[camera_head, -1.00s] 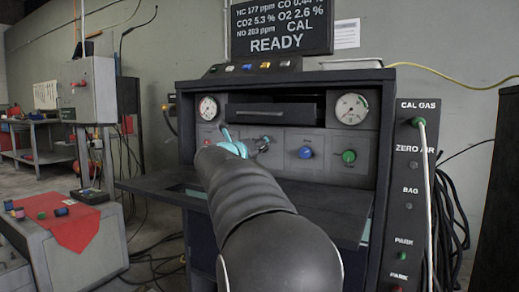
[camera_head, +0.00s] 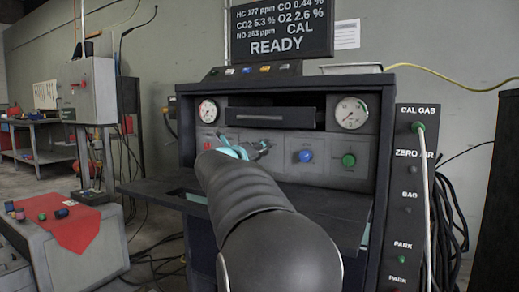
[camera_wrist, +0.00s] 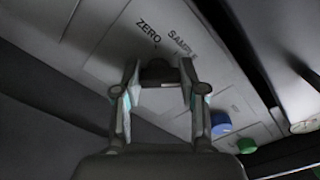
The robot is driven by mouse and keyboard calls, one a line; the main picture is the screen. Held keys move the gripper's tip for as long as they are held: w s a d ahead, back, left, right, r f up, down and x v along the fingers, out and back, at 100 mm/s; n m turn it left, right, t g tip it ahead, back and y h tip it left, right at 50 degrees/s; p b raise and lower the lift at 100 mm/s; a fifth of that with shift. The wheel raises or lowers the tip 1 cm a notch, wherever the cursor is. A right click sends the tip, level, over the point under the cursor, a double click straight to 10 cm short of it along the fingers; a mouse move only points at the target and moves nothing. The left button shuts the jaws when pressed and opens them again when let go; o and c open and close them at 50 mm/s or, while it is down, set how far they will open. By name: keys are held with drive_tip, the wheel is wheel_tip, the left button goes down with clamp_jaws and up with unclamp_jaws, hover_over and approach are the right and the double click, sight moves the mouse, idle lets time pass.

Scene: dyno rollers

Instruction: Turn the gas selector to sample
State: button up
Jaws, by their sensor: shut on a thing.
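The gas selector is a dark knob (camera_wrist: 158,72) on the grey front panel of the cabinet. In the wrist view my gripper (camera_wrist: 161,72) has one finger on each side of it and is shut on it. The printed words ZERO (camera_wrist: 148,32) and SAMPLE (camera_wrist: 183,44) are just beyond the knob. Its exact pointing direction is hard to tell. In the head view my gripper (camera_head: 252,150) is at the panel's left-centre, and my arm and fingers hide most of the selector.
A blue knob (camera_head: 306,156) and a green knob (camera_head: 348,160) are on the panel right of my gripper. A dark shelf (camera_head: 330,203) juts out below. Two gauges flank a drawer (camera_head: 270,115) above. A labelled hose post (camera_head: 412,190) stands at the right.

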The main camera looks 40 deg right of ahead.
drive_tip(key=n+p, duration=0.5)
drive_tip(key=shift+w+r, duration=0.1)
drive_tip(key=shift+r, duration=0.05)
drive_tip(key=shift+f+n+p, duration=0.2)
drive_tip(key=shift+n+p, duration=1.25)
drive_tip(key=shift+n, duration=0.15)
drive_tip(key=shift+f, duration=0.1)
drive_tip(key=o, duration=1.2)
drive_tip(key=shift+c, duration=0.2)
drive_tip(key=v, duration=1.2)
